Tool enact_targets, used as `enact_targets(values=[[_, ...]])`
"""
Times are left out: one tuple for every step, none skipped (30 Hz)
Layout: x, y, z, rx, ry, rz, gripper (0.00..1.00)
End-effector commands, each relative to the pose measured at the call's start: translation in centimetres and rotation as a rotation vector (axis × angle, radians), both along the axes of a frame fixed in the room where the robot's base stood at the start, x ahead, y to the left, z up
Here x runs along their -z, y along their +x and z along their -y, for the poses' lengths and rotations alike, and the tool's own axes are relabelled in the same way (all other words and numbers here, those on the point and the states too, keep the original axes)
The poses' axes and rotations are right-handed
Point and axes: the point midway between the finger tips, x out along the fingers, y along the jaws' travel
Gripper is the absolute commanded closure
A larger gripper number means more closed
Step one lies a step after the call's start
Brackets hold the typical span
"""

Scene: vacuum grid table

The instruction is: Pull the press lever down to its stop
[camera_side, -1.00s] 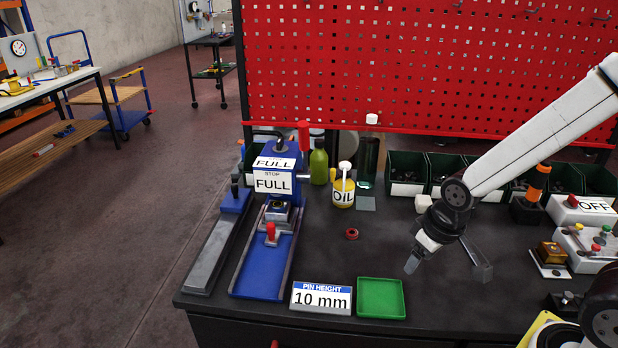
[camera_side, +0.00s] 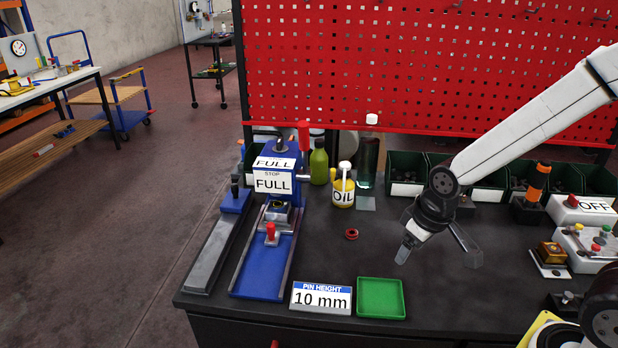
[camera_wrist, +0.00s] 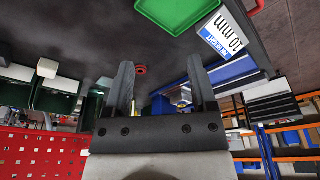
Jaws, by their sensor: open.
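The blue press (camera_side: 283,157) stands at the left of the bench, with FULL and STOP labels on its front. Its lever has a red grip (camera_side: 304,136) standing upright at the press's upper right. In the wrist view the blue press base (camera_wrist: 222,76) shows beyond the right finger, and I cannot make out the lever there. My gripper (camera_side: 438,257) is open and empty over the right middle of the bench, well to the right of the press and apart from it. Its two spread fingers (camera_wrist: 160,68) show in the wrist view with nothing between them.
A yellow OIL can (camera_side: 343,193), a green bottle (camera_side: 319,165) and a clear bottle (camera_side: 368,158) stand right of the press. A red ring (camera_side: 351,234), a green tray (camera_side: 381,298) and a 10 mm sign (camera_side: 321,298) lie between press and gripper. Dark bins line the back.

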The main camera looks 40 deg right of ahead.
Motion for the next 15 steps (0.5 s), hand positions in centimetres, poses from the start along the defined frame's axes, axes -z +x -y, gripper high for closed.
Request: enact_targets(values=[[-0.4,1.1,-0.1,-0.025,-0.007,0.002,0.27],[-0.7,1.7,-0.1,-0.042,-0.011,0.002,0.27],[-1.1,2.6,-0.1,-0.067,-0.018,0.002,0.27],[-1.5,3.3,-0.2,-0.086,-0.022,0.002,0.27],[-1.9,4.0,-0.2,-0.108,-0.028,0.002,0.27],[-2.3,5.0,-0.3,-0.137,-0.036,0.002,0.27],[-2.7,5.8,-0.3,-0.159,-0.043,0.001,0.27],[-3.2,6.6,-0.4,-0.183,-0.049,0.002,0.27],[-3.7,7.6,-0.4,-0.213,-0.058,0.001,0.27],[-4.1,8.3,-0.5,-0.236,-0.065,0.0,0.27],[-4.5,9.1,-0.5,-0.259,-0.071,0.0,0.27],[-5.1,10.0,-0.6,-0.288,-0.08,-0.001,0.27],[-5.5,10.7,-0.6,-0.311,-0.087,-0.001,0.27],[-5.9,11.4,-0.7,-0.334,-0.093,-0.001,0.27],[-6.5,12.3,-0.8,-0.363,-0.102,-0.001,0.27]])
